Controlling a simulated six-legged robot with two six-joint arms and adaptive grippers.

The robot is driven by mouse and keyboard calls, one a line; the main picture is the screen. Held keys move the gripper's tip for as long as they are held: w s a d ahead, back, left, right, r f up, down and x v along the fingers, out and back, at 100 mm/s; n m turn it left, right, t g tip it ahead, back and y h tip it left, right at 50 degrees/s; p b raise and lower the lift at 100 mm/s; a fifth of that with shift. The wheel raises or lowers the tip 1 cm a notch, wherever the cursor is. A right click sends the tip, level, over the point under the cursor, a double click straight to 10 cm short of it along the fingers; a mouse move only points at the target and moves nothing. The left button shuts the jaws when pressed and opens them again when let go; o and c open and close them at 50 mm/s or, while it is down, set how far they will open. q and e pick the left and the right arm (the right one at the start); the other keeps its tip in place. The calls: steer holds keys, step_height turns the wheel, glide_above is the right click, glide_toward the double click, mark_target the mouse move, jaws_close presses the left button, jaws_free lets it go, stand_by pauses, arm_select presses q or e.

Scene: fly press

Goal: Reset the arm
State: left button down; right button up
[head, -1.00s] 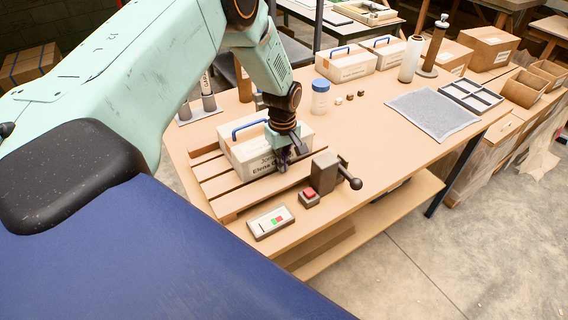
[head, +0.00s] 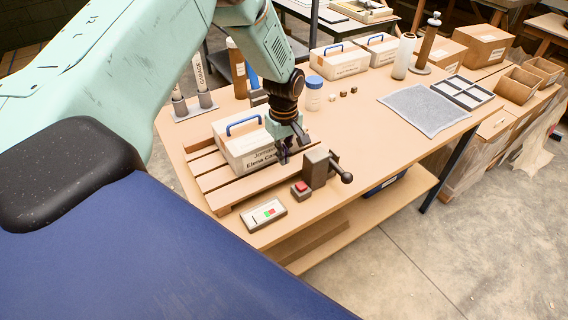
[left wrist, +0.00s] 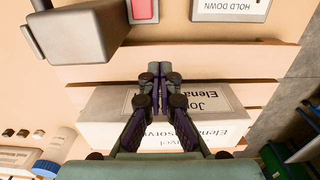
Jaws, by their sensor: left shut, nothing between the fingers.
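A grey-brown press block (head: 317,168) stands on the table's near edge. Its lever arm sticks out at the right and ends in a black ball knob (head: 346,177). The block also shows at the upper left of the left wrist view (left wrist: 72,33), with the knob out of frame. My left gripper (head: 283,160) is shut and empty, pointing down to the left of the press, by the right end of a white labelled box (head: 245,152). In the left wrist view my fingertips (left wrist: 159,68) are together, over the box and slats. My right gripper is not in view.
A red button (head: 301,187) and a small control panel (head: 264,215) sit in front of the press. The box rests on a slatted wooden pallet (head: 222,189). A blue-capped jar (head: 313,95) and a grey mat (head: 425,109) lie farther back. The table right of the press is clear.

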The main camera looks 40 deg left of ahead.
arm_select(q)
step_height(320, 180, up, 6)
steer(key=f, duration=0.1)
steer(key=s+d+f+m, duration=0.2)
steer(key=s+d+f, duration=0.1)
steer(key=s+f, duration=0.1)
steer(key=s+d+f+m, duration=0.2)
steer(key=s+d+f, duration=0.1)
steer(key=s+f, duration=0.1)
steer(key=s+d+f+m, duration=0.2)
steer(key=s+d+f, duration=0.1)
steer(key=s, duration=0.3)
steer(key=shift+d+f+h, duration=0.15)
steer(key=shift+f+h, duration=0.25)
steer(key=shift+f, duration=0.05)
steer(key=s+d+f+m, duration=0.15)
steer(key=s+m, duration=0.25)
steer(key=s, duration=0.6)
steer(key=s+d+f+m, duration=0.1)
steer(key=s+d+m, duration=0.15)
steer(key=s, duration=0.85)
step_height(320, 180, down, 20)
steer(key=a+b, duration=0.1)
steer(key=b, duration=1.9)
steer(key=shift+w+r+y+b, duration=0.15)
steer(key=shift+w+y+b, duration=0.2)
steer(key=shift+w+y, duration=0.05)
steer(key=shift+m, duration=0.25)
